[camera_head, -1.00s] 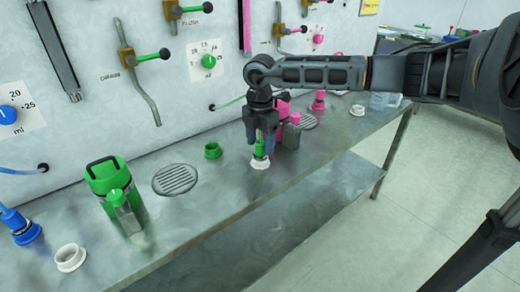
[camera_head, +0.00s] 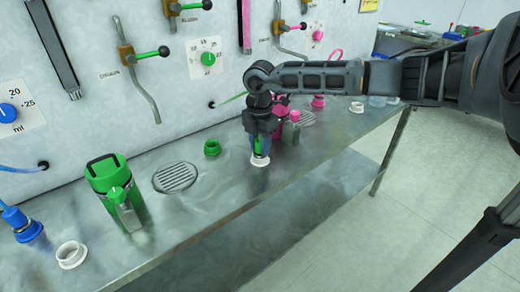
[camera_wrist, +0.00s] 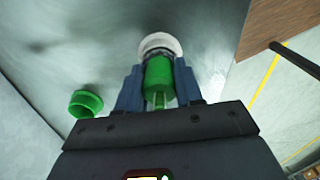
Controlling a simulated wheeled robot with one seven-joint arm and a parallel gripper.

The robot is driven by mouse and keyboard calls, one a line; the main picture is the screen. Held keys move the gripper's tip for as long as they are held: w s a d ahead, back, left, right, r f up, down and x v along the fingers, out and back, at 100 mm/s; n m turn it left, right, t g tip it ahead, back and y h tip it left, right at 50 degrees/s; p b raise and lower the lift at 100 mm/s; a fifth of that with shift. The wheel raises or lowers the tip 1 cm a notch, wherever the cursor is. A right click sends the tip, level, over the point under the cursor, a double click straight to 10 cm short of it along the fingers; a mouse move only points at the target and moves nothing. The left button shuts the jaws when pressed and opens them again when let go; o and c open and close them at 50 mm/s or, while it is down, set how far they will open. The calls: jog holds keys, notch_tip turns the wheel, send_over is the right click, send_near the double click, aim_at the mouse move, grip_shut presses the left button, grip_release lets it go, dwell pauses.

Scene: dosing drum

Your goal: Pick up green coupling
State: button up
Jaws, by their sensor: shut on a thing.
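The green coupling (camera_wrist: 159,80) is upright at a white ring (camera_wrist: 160,43) on the metal bench. In the head view only a sliver of the coupling (camera_head: 259,151) shows between my fingers, above the white ring (camera_head: 260,162). My gripper (camera_head: 261,149) points down, with its dark blue fingers on both sides of the coupling. In the wrist view my gripper (camera_wrist: 160,85) is shut on the coupling's green body. The coupling's lower end is hidden, so I cannot tell whether it is clear of the ring.
A loose green ring (camera_head: 212,148) stands left of my gripper. A green container (camera_head: 107,178) and a round drain grate (camera_head: 175,177) lie farther left. A pink container (camera_head: 281,128) stands close on the right. The panel wall with dials and levers rises behind; the bench front edge is near.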

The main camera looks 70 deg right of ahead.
jog(key=shift+c, duration=0.7)
jog(key=shift+r, duration=0.15)
jog(key=shift+r, duration=0.25)
jog(key=r, duration=0.1)
jog(key=r+b, duration=0.1)
jog(key=r, duration=0.1)
jog(key=shift+s+d+r, duration=0.2)
jog(key=shift+s+r, duration=0.05)
jog(key=s+d+r+b, duration=0.2)
jog(key=s+d+r, duration=0.2)
jog(key=s, duration=0.6)
jog(key=shift+d+r+b, duration=0.35)
jog(key=shift+d+r, duration=0.05)
jog(key=shift+r, duration=0.95)
